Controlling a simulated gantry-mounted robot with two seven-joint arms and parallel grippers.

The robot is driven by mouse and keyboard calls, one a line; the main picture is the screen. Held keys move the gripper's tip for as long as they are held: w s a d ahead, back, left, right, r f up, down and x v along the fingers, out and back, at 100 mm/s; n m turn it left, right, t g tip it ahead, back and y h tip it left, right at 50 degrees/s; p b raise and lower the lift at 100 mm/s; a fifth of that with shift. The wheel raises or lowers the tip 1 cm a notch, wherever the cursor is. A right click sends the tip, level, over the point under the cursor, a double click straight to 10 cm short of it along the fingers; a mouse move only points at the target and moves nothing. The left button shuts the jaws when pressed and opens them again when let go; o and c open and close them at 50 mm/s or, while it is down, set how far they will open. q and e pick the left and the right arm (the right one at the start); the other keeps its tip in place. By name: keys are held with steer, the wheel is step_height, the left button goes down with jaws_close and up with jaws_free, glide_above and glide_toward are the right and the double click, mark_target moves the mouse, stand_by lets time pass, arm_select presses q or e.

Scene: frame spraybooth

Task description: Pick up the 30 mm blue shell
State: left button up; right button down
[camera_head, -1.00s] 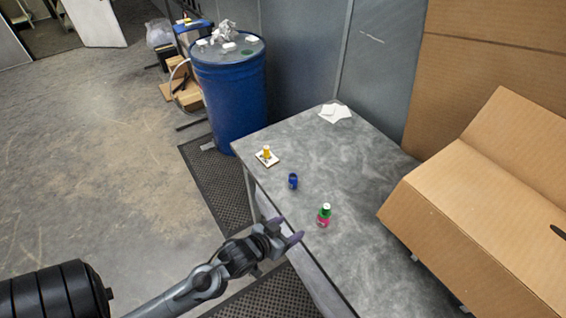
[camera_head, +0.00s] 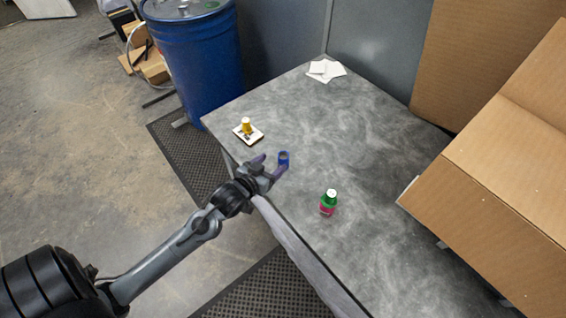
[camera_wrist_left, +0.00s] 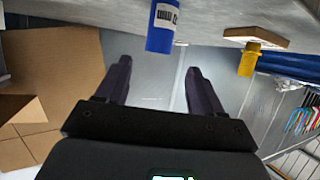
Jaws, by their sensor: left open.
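The blue shell (camera_head: 284,158) stands on the grey table near its left edge. In the left wrist view the shell (camera_wrist_left: 163,26) appears upside down, with a white label whose print seems to read 30 mm. My left gripper (camera_head: 269,165) is open and empty at the table's left edge, close beside the shell. In the left wrist view the two fingers of my left gripper (camera_wrist_left: 159,66) are spread apart, and the shell shows beyond the tips, in line with the gap. I cannot tell whether a finger touches it. My right gripper is not in view.
A yellow piece (camera_head: 246,125) stands on a small pale plate (camera_head: 254,137) behind the shell. A green and red bottle (camera_head: 328,204) stands nearer. White sheets (camera_head: 325,70) lie at the table's far corner. A cardboard box (camera_head: 500,180) blocks the right side. The table's middle is clear.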

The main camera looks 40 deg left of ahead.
mark_target(280, 159)
arm_select(q)
steer(key=x, duration=0.2)
steer(key=shift+w+f, duration=0.1)
steer(key=shift+w, duration=0.2)
steer(key=shift+w+f, duration=0.25)
steer(key=shift+w, duration=0.1)
steer(key=shift+b+x, duration=0.45)
steer(key=shift+x, duration=1.8)
steer(key=shift+s+f, duration=0.1)
steer(key=shift+f, duration=0.1)
steer(key=c, duration=1.1)
steer(key=shift+r, duration=0.1)
